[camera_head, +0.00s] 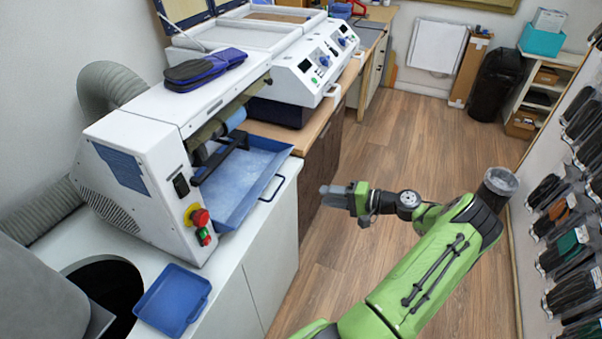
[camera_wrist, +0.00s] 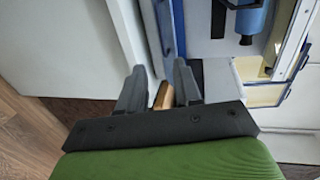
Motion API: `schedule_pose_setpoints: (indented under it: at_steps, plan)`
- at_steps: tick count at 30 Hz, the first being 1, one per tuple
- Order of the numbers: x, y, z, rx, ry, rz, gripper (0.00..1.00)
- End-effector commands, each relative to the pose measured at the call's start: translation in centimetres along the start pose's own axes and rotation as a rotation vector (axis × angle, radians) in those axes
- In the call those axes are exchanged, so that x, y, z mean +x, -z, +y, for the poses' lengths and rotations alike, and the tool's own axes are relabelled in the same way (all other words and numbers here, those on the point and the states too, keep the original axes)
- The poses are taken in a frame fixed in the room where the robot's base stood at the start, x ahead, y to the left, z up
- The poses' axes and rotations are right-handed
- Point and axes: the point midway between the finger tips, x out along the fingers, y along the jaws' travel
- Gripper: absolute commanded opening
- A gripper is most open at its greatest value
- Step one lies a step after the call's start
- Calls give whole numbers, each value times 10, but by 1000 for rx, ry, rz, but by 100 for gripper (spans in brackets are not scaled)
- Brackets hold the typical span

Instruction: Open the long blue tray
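The long blue tray (camera_head: 248,172) lies under the roller of the white grinding machine, with a dark wire handle (camera_head: 273,188) at its right end. In the wrist view, a blue edge that appears to be the tray's (camera_wrist: 166,28) lies beyond my fingers. My gripper (camera_head: 325,194) is in front of the cabinet, to the right of the tray handle and apart from it, its fingers pointing left. In the wrist view my gripper (camera_wrist: 159,68) has its two dark fingers apart with nothing held. A tan edge shows between them, farther off.
The white grinding machine (camera_head: 145,165) carries a red knob and green button. A small blue tray (camera_head: 173,299) lies on the white cabinet in front. A wooden bench (camera_head: 322,115) with white machines stands behind. Insoles hang on the right wall. The wood floor (camera_head: 400,130) between is clear.

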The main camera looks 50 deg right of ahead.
Motion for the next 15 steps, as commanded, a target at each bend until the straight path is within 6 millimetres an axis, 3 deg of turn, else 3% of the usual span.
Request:
schedule_pose_setpoints:
  at_steps: [2,5,15]
  plan:
    - [-4,3,2,8,27,20,33]
    - [7,3,2,8,27,18,33]
    - [92,3,1,9,23,14,33]
